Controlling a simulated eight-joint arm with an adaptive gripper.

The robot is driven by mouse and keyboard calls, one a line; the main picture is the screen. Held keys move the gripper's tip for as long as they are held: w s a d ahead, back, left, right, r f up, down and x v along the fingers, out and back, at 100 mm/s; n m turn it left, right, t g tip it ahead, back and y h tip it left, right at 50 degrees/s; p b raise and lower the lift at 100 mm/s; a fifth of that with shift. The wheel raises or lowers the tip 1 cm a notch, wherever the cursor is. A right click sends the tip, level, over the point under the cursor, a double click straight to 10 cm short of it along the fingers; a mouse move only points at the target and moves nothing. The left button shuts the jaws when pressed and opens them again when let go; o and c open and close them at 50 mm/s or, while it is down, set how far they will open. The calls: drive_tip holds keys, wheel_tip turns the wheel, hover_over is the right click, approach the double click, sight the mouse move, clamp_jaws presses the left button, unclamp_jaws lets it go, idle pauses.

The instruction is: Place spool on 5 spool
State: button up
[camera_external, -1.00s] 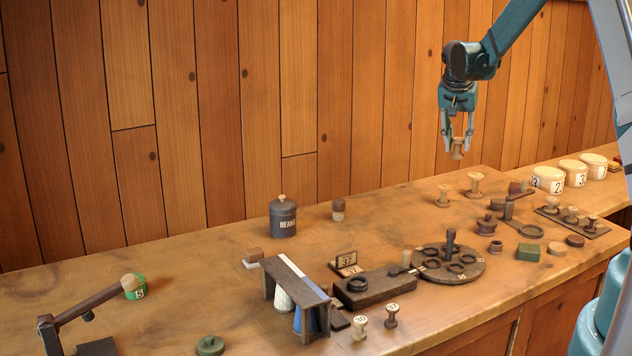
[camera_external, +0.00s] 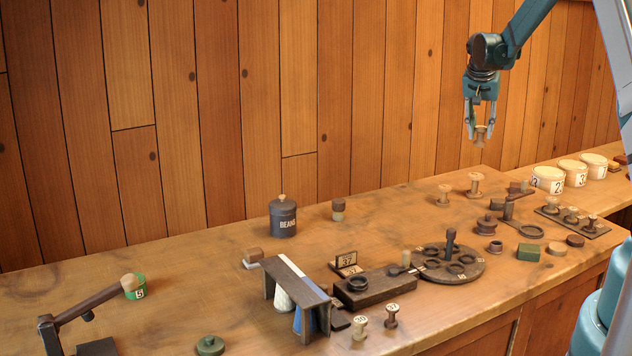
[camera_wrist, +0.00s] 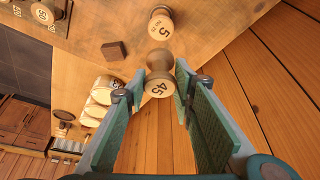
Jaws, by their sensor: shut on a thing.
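My gripper (camera_external: 480,130) is shut on a light wooden spool (camera_external: 480,137), held in the air near the back wall. In the wrist view, between the fingers (camera_wrist: 155,88), this held spool (camera_wrist: 159,76) shows the number 45 on its end. Another spool, marked 5 (camera_wrist: 160,26), stands on the table beyond it in the wrist view.
A dark wooden block (camera_wrist: 115,50) lies near the 5 spool. Round numbered boxes (camera_external: 548,180) stand at the right. A spool rack (camera_external: 590,232) and a round dark tray (camera_external: 430,272) are in front.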

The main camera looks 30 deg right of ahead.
sight(479, 139)
drive_tip(key=shift+f, duration=3.05)
drive_tip(key=shift+f+p, duration=0.45)
drive_tip(key=shift+f, duration=1.4)
drive_tip(key=shift+f, duration=0.2)
drive_tip(key=o, duration=0.8)
drive_tip(key=shift+r, duration=0.25)
drive_tip(key=shift+b+v, duration=0.45)
drive_tip(key=shift+v, duration=5.5)
drive_tip(key=shift+a, duration=0.1)
